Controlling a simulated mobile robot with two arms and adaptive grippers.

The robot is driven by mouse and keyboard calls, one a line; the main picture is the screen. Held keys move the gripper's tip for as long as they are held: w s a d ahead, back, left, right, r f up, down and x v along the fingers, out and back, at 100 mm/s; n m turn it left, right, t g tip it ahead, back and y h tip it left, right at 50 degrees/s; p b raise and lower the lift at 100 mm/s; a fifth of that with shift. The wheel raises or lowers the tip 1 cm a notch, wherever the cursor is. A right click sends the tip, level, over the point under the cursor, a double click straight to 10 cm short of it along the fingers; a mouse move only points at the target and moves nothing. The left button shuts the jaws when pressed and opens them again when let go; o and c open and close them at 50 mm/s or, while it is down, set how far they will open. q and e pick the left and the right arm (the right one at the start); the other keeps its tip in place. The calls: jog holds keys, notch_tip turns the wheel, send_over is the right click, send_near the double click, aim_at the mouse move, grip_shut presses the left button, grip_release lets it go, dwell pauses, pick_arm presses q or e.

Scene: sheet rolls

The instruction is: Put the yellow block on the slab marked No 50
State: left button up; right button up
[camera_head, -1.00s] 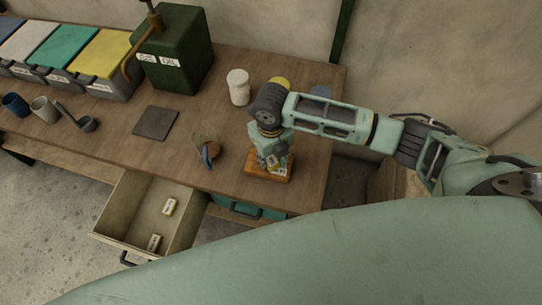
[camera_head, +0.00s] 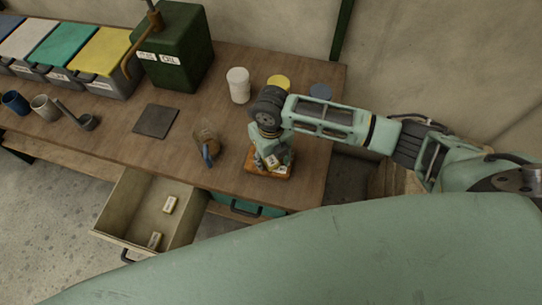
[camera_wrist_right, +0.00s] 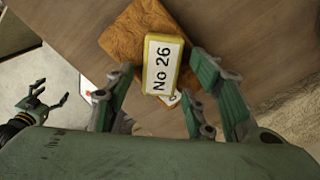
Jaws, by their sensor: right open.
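The yellow block (camera_wrist_right: 161,65), with a white label reading No 26, is over the orange-brown slab (camera_wrist_right: 128,40) in the right wrist view. In the head view the block (camera_head: 270,161) shows at the slab (camera_head: 254,168) near the table's front right. A white tag on the slab (camera_wrist_right: 173,98) is mostly covered, and its number cannot be read. My right gripper (camera_wrist_right: 160,75) is open, with its fingers apart on either side of the block. My left gripper (camera_wrist_right: 52,94) shows at the left of the right wrist view, its fingers spread and empty.
Below the table edge is an open drawer (camera_head: 118,205) holding two small labelled blocks (camera_head: 169,204). A brown jug (camera_head: 206,137), a dark square plate (camera_head: 155,121) and a white jar (camera_head: 238,85) stand left of the gripper. Yellow (camera_head: 278,82) and blue (camera_head: 320,91) round things are behind.

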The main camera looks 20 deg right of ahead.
aim_at(271, 160)
notch_tip(271, 160, up, 12)
jog(key=b, duration=0.1)
jog(key=shift+r+b, duration=0.15)
jog(key=shift+b, duration=0.25)
jog(key=shift+s, duration=0.1)
dwell(0.4)
